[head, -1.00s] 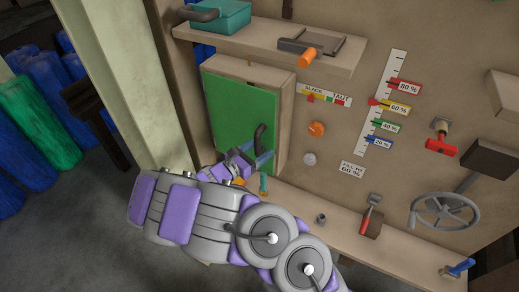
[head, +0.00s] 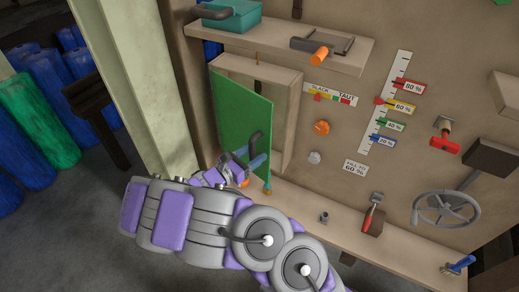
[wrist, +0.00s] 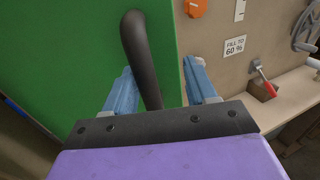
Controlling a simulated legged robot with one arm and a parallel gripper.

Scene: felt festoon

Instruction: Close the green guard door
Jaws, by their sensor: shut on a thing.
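The green guard door (head: 240,115) stands partly open in the head view, its right edge swung out from its tan box frame (head: 285,78). The box's inside shows past the door's top and right edges. The dark curved handle (head: 253,144) is near the door's lower right. My gripper (head: 248,160) is at the handle, shut on it. In the wrist view, the handle (wrist: 143,60) stands between the blue fingers of my gripper (wrist: 162,88), in front of the green door (wrist: 65,60). The left finger looks close to it; the exact contact is hidden.
A shelf (head: 345,60) with a teal box (head: 232,17) runs above the door. A lower ledge (head: 345,225) carries a red-handled tool (head: 371,211). A grey handwheel (head: 446,208) is at right. A pale post (head: 150,90) stands left of the door.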

